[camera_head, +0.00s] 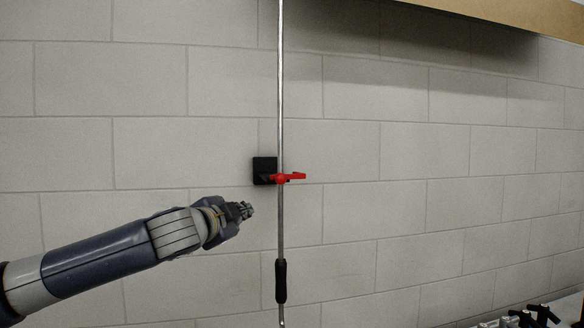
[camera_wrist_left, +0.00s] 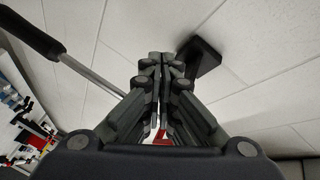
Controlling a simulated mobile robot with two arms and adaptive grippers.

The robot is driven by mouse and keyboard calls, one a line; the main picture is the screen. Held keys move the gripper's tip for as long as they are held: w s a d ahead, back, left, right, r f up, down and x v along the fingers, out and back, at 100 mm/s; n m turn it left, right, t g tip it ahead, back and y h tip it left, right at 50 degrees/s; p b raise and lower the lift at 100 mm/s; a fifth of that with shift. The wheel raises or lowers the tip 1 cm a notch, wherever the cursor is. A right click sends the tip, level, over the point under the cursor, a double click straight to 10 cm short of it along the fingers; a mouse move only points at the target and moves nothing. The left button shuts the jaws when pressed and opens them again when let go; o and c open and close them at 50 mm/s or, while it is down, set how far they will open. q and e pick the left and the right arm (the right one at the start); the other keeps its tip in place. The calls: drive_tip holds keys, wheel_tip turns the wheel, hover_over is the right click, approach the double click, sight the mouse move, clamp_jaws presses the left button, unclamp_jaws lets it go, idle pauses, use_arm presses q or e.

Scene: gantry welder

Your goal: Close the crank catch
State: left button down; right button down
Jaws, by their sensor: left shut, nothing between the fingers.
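The crank catch is a black block (camera_head: 264,170) on the wall with a red lever (camera_head: 290,178) at the metal crank rod (camera_head: 280,120). The red lever sticks out to the right of the rod, roughly level. The rod hangs upright and has a black grip (camera_head: 281,281) near its lower end. My left gripper (camera_head: 247,210) is shut and empty, below and left of the catch, apart from it in the head view. In the left wrist view its closed fingers (camera_wrist_left: 160,60) hide part of the black block (camera_wrist_left: 205,60); a bit of red shows between them. My right gripper is not in view.
A pale block wall (camera_head: 400,220) stands behind the rod. A wooden beam or shelf edge (camera_head: 510,18) crosses the top right. Several dark and silver tools (camera_head: 535,316) are at the bottom right corner. The wall around the catch is clear.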

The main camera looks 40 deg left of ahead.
sight(280, 179)
use_arm(q)
drive_tip(key=s+d+r+m+t+h+p, duration=0.1)
drive_tip(key=s+d+r+m, duration=0.3)
drive_tip(key=d, duration=0.6)
drive_tip(key=s+d+r+m+t+h+p, duration=0.1)
drive_tip(key=s+d+r+m, duration=0.3)
drive_tip(key=d, duration=0.6)
drive_tip(key=w+a+n+p, duration=0.1)
drive_tip(key=w+a+p, duration=0.5)
drive_tip(key=w, duration=0.3)
drive_tip(key=shift+w+a+r+g, duration=0.2)
drive_tip(key=shift+a+r+g, duration=0.1)
drive_tip(key=shift+a, duration=0.15)
drive_tip(key=shift+w+d, duration=0.1)
drive_tip(key=shift+d, duration=0.05)
drive_tip(key=shift+s+a+n, duration=0.15)
drive_tip(key=shift+s+a, duration=0.1)
drive_tip(key=shift+a, duration=0.4)
drive_tip(key=shift+s+a+n, duration=0.15)
drive_tip(key=shift+s+a, duration=0.1)
drive_tip(key=shift+a, duration=0.4)
